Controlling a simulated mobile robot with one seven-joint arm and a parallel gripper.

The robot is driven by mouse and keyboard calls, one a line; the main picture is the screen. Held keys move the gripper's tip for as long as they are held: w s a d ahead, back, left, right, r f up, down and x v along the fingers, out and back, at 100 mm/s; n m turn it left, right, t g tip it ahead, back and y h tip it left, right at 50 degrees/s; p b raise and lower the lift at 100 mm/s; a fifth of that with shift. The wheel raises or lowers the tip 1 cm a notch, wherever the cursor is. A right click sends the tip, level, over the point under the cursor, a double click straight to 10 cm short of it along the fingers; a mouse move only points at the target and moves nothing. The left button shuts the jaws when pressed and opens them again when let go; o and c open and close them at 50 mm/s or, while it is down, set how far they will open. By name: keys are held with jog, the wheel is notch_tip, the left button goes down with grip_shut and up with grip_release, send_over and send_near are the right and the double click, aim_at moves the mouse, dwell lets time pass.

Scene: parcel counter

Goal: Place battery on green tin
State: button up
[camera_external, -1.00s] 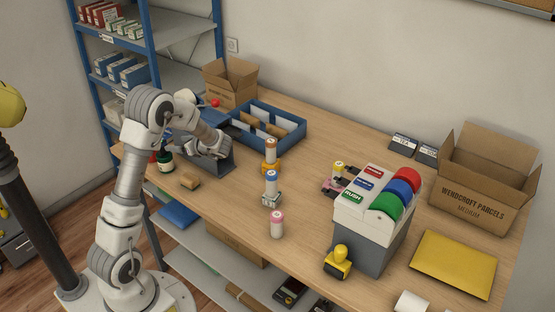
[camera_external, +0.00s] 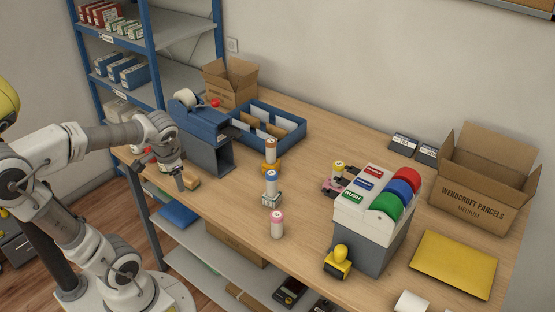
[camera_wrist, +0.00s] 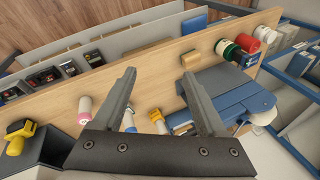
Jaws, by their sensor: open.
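My gripper (camera_external: 181,184) is open and empty, pointing down over the counter's front left; its fingers also show in the wrist view (camera_wrist: 160,78). The brown block (camera_external: 194,181) lies just behind the fingers in the external view. A green-rimmed round container (camera_wrist: 224,47), likely the green tin, stands among other cylinders in the wrist view; my arm hides it in the external view. No object is clearly readable as the battery.
A blue-and-grey tape dispenser (camera_external: 205,140) stands behind my gripper. A blue divided tray (camera_external: 290,143), a grey bin (camera_external: 366,240) with coloured discs, a yellow stamp (camera_external: 338,262), a yellow envelope (camera_external: 453,265) and a cardboard box (camera_external: 470,205) occupy the counter. The front middle is fairly clear.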

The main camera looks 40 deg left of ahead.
jog(key=s+d+r+n+t+h, duration=0.2)
jog(key=s+d+n+h, duration=0.1)
jog(key=d, duration=0.5)
jog(key=shift+s+n+t+h, duration=0.3)
jog(key=shift+s+t, duration=0.1)
jog(key=shift+r+p, duration=1.05)
